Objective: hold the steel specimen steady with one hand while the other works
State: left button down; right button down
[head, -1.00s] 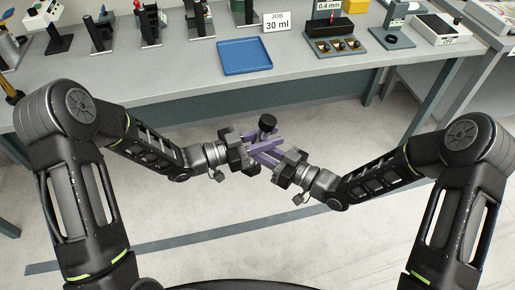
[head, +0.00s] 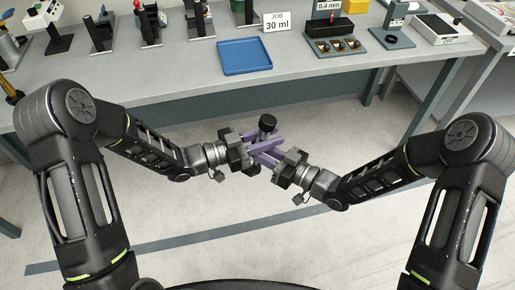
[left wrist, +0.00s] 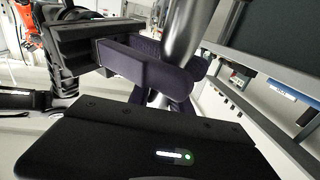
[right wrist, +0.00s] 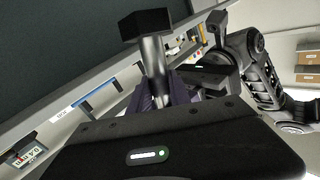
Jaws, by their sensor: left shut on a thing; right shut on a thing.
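The steel specimen shows in the right wrist view as an upright silver shaft (right wrist: 153,58) with a black block on its top end. In the head view its dark top (head: 267,121) stands above the crossed purple fingers, which hide the rest. In the left wrist view its silver shaft (left wrist: 183,35) rises between the finger pads. My left gripper (head: 265,144) is shut on the specimen from the left. My right gripper (head: 262,155) is shut from the right, close against the left fingers. The right fingers' contact on the shaft is mostly hidden.
Both hands are in free air in front of the grey bench (head: 190,82). A dark block with small cups (head: 338,46) and several instruments stand along the bench.

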pick_arm(q)
jog(key=shift+r, duration=0.1)
jog(key=c, duration=1.1)
grip_release()
jog(key=shift+a, duration=0.1)
jog(key=v, duration=1.1)
jog(key=shift+s+a, duration=0.2)
jog(key=shift+a, duration=0.15)
jog(key=shift+w, duration=0.1)
